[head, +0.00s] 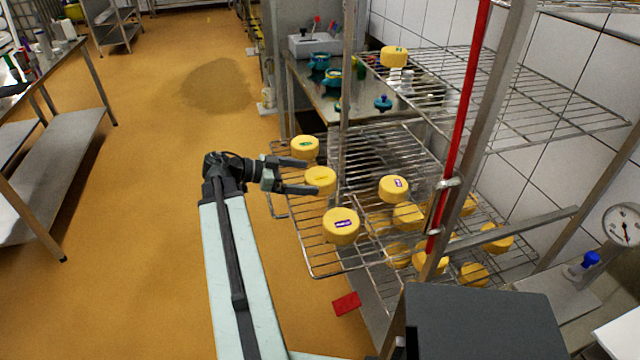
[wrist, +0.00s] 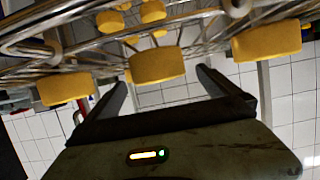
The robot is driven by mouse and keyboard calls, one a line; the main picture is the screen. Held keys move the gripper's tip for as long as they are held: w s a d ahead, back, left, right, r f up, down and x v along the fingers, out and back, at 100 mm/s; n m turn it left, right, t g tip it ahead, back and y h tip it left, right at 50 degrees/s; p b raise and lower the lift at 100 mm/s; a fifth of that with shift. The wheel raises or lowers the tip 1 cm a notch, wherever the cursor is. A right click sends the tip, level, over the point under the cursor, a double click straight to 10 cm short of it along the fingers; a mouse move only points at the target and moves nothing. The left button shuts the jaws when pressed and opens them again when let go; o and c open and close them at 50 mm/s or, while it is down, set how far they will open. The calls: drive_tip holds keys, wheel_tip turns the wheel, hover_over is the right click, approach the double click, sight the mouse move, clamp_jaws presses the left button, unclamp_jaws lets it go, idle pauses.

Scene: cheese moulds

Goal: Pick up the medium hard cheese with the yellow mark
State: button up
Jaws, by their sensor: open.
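The yellow cheese with the yellow mark (head: 320,181) stands on the upper wire shelf of the rack, between a green-marked cheese (head: 305,147) and a larger purple-marked cheese (head: 340,226). My gripper (head: 311,177) is open and empty, reaching in from the left with its fingertips close to the yellow-marked cheese. In the wrist view, a cheese (wrist: 157,66) shows ahead between the open fingers of my gripper (wrist: 165,76). It looks just beyond the tips; contact cannot be told. Its top mark is hidden there.
Another purple-marked cheese (head: 393,188) stands farther right on the shelf. Several cheeses lie on a lower level. A rack post (head: 345,100) rises behind the green-marked cheese, and a red pole (head: 465,120) stands to the right. The floor (head: 150,220) at left is clear.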

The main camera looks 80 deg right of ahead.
sight(319, 178)
drive_tip(key=b+x, duration=0.1)
drive_tip(key=x, duration=0.4)
drive_tip(key=shift+s+b, duration=0.15)
drive_tip(key=shift+b, duration=0.15)
drive_tip(key=c, duration=1.3)
wheel_tip(319, 178, up, 10)
drive_tip(key=p, duration=1)
drive_tip(key=shift+r, duration=0.15)
